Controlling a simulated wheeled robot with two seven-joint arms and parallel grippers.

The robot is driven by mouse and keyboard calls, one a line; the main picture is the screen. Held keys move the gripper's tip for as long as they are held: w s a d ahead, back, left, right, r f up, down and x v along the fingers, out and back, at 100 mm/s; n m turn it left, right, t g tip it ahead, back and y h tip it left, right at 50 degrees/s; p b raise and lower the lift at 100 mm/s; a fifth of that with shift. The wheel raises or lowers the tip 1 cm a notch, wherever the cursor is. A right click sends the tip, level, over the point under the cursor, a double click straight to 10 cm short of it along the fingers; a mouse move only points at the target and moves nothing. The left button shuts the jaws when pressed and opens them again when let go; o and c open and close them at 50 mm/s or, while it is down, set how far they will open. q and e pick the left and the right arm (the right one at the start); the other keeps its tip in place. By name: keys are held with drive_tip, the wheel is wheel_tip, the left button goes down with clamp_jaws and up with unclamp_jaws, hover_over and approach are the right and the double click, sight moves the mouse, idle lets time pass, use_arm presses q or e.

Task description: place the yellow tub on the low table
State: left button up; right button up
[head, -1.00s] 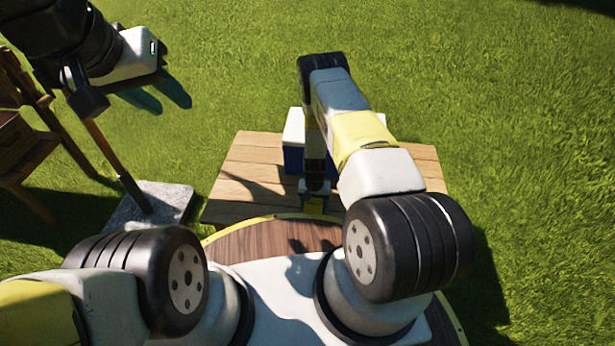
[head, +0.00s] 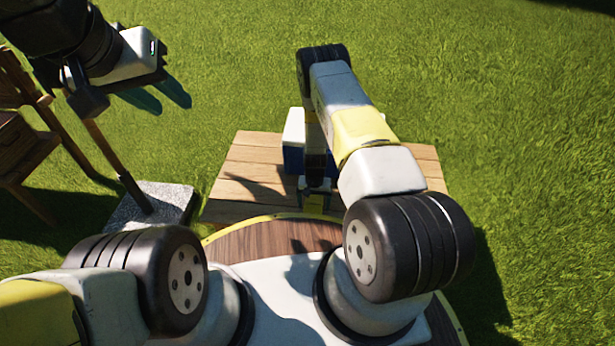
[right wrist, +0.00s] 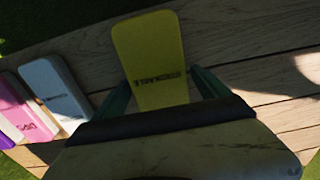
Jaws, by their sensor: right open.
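The yellow tub (right wrist: 152,55) shows in the right wrist view, between the two teal fingers of my right gripper (right wrist: 167,92). The fingers are open, one on each side of the tub, and the tub's lower end is hidden by the gripper body. In the head view only a small yellow bit of the tub (head: 314,203) shows below my right gripper (head: 316,190), over the near part of the low wooden table (head: 240,170). I cannot tell whether its base touches the boards. My left gripper (head: 160,96) is open and empty above the grass at upper left.
Light blue (right wrist: 52,88), pink (right wrist: 25,115) and purple tubs stand left of the yellow tub in the right wrist view. A blue and white box (head: 293,140) stands at the table's back. A stone slab (head: 165,198) with a pole and a wooden chair (head: 25,140) are at left.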

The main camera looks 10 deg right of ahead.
wheel_tip(320, 180, up, 10)
drive_tip(key=shift+w+r, duration=0.1)
drive_tip(key=shift+r, duration=0.05)
wheel_tip(320, 180, up, 15)
drive_tip(key=w+a+t+y, duration=0.1)
drive_tip(key=w, duration=0.2)
wheel_tip(320, 180, up, 11)
drive_tip(key=t, duration=0.1)
hover_over(314, 200)
drive_tip(key=w+a, duration=0.1)
drive_tip(key=w, duration=0.1)
drive_tip(key=s+r+n+t+y, duration=0.1)
drive_tip(key=s+r, duration=0.3)
drive_tip(key=r, duration=0.4)
drive_tip(key=s+r+n+t, duration=0.1)
drive_tip(key=s+r, duration=0.3)
drive_tip(key=r, duration=0.5)
drive_tip(key=s+r+n+t, duration=0.1)
drive_tip(key=s+r, duration=0.4)
drive_tip(key=s, duration=0.4)
drive_tip(key=s+d+r+t, duration=0.1)
drive_tip(key=s+r, duration=0.4)
drive_tip(key=s, duration=0.4)
drive_tip(key=shift+r+n, duration=0.15)
drive_tip(key=shift+n, duration=0.25)
